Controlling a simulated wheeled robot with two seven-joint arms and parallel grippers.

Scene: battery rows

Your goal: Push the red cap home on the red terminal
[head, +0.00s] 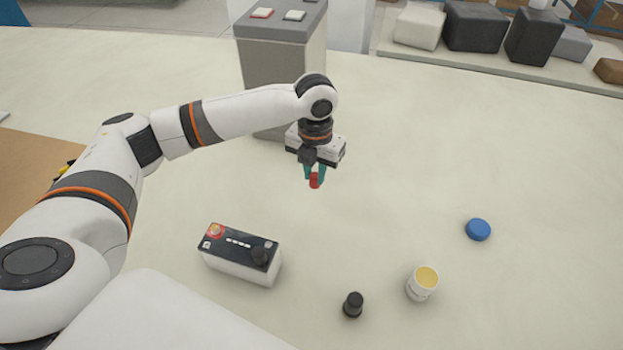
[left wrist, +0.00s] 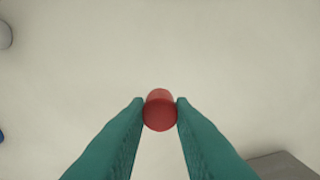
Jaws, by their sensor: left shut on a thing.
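My left gripper (head: 315,177) is shut on the red cap (head: 314,181) and holds it above the table, up and to the right of the battery. In the left wrist view the red cap (left wrist: 159,110) sits between the tips of the two teal fingers. The battery (head: 240,254) is a white box with a dark top on the table. Its red terminal (head: 215,231) is at the top's left end, with nothing over it. A black piece (head: 260,256) stands at the top's right end. My right gripper is not in view.
A small black cylinder (head: 353,305), a white cup with yellow inside (head: 422,284) and a blue disc (head: 478,230) are on the table right of the battery. A grey box (head: 284,65) stands behind the left gripper. The table between gripper and battery is clear.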

